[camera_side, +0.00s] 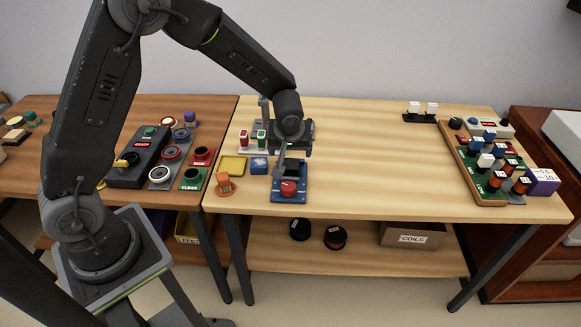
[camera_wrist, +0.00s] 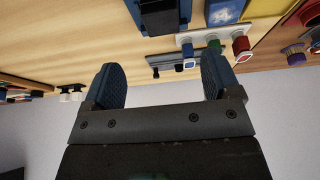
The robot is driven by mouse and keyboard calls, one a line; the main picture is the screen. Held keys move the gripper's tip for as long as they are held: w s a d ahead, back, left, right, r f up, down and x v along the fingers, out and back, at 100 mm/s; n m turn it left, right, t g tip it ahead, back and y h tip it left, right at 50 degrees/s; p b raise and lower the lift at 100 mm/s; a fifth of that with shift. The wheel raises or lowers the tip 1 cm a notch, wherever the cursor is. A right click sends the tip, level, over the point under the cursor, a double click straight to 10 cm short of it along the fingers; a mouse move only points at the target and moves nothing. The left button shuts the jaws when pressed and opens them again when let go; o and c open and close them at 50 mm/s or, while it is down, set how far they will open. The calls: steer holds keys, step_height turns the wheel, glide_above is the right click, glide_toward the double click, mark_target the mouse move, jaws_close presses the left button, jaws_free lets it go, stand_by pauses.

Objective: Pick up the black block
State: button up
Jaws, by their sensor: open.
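I cannot tell if either is the black block. In the side view, my arm hides that area. My gripper (camera_side: 283,152) hangs over the light table just behind the blue base with the red knob (camera_side: 288,188). In the wrist view, my gripper (camera_wrist: 160,68) has its two blue fingers wide apart, with nothing held between them.
A white holder with red and green pieces (camera_side: 252,140), a yellow tray (camera_side: 233,166), a blue block (camera_side: 259,166) and an orange piece (camera_side: 226,184) stand close by. A crowded board (camera_side: 487,163) is at right. The middle right of the table (camera_side: 380,160) is clear.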

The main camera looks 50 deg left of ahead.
mark_target(291, 163)
steer(key=x, duration=1)
steer(key=shift+a, duration=0.2)
steer(key=shift+c, duration=0.2)
steer(key=c, duration=1)
